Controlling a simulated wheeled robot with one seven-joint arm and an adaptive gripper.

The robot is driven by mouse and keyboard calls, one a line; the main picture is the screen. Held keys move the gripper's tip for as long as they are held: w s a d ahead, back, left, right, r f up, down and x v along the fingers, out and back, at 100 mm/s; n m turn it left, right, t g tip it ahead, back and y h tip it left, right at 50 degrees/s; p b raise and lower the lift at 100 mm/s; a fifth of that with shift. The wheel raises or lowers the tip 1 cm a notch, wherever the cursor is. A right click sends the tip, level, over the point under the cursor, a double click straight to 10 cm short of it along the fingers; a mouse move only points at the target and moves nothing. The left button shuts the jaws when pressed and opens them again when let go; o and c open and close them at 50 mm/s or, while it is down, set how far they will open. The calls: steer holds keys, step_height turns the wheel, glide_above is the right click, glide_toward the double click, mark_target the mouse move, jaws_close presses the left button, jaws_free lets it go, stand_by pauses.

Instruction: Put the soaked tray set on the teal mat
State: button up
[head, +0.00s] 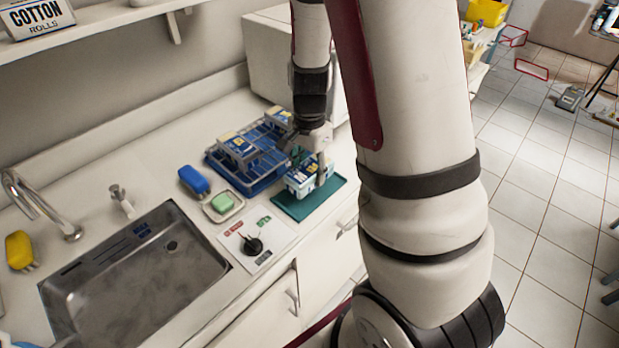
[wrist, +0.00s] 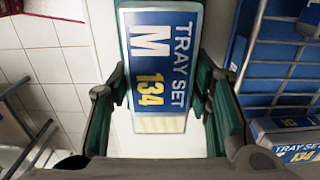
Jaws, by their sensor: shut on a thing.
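A tray set (head: 301,184) with white-and-blue sides is held over the back left part of the teal mat (head: 318,200). My gripper (head: 316,172) points down and is shut on this tray set. In the wrist view its label (wrist: 152,55) reads "TRAY SET M 134" and lies between the two fingers of my gripper (wrist: 161,95). I cannot tell whether its underside touches the mat. The front and right part of the mat is bare. Whether the held set is wet does not show.
A blue wire rack (head: 262,180) stands left of the mat with other tray sets (head: 237,147) in it. A green soap (head: 222,202) on a dish, a blue sponge (head: 194,180), a dial panel (head: 264,238) and a sink (head: 140,275) lie farther left. The counter edge is close in front.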

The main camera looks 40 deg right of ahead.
steer(key=shift+f, duration=1.55)
steer(key=shift+f, duration=0.15)
steer(key=o, duration=1.4)
steer(key=shift+c, duration=0.2)
